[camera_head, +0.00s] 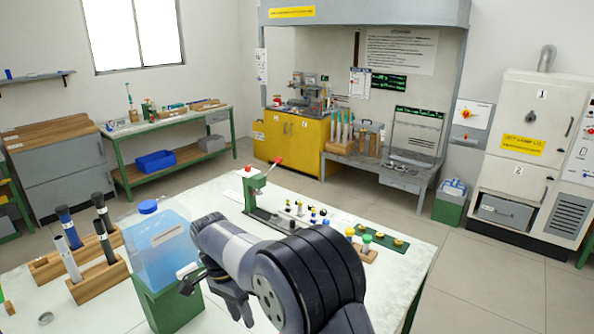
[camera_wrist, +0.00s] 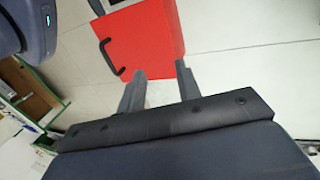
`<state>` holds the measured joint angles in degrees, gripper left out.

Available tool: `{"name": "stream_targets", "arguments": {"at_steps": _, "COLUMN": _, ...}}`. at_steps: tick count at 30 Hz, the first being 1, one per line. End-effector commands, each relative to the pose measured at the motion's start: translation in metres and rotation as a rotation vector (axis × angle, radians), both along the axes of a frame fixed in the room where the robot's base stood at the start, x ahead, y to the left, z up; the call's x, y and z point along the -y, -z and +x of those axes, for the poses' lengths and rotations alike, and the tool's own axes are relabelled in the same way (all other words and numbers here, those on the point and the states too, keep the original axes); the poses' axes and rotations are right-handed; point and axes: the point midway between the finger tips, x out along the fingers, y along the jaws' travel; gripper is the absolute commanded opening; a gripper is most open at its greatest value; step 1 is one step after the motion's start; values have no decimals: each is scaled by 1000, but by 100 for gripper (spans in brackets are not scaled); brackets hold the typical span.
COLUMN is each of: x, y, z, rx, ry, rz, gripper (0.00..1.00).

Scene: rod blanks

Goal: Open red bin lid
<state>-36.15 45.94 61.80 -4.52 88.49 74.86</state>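The red bin lid (camera_wrist: 140,38) shows at the top of the wrist view as a flat red panel, cut off by the upper edge. A black bar handle (camera_wrist: 108,57) runs along its left side. My gripper (camera_wrist: 160,80) is open, with two grey fingers apart and nothing between them. In the head view my gripper (camera_head: 218,301) hangs near the front of the white table, and no red bin is visible there.
The white table (camera_head: 330,235) carries a clear blue container (camera_head: 163,250) on a green stand, wooden rod racks (camera_head: 95,282) and a green press (camera_head: 256,187). In the wrist view, pale floor (camera_wrist: 245,70) is clear right of the lid, and green-framed furniture (camera_wrist: 35,100) stands left.

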Motion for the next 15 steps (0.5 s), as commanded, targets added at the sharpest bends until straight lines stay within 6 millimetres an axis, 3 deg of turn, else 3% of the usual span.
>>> {"name": "stream_targets", "arguments": {"at_steps": 15, "x": -23, "y": 8, "z": 18, "rx": -110, "ry": 0, "rz": -141, "gripper": 33}}
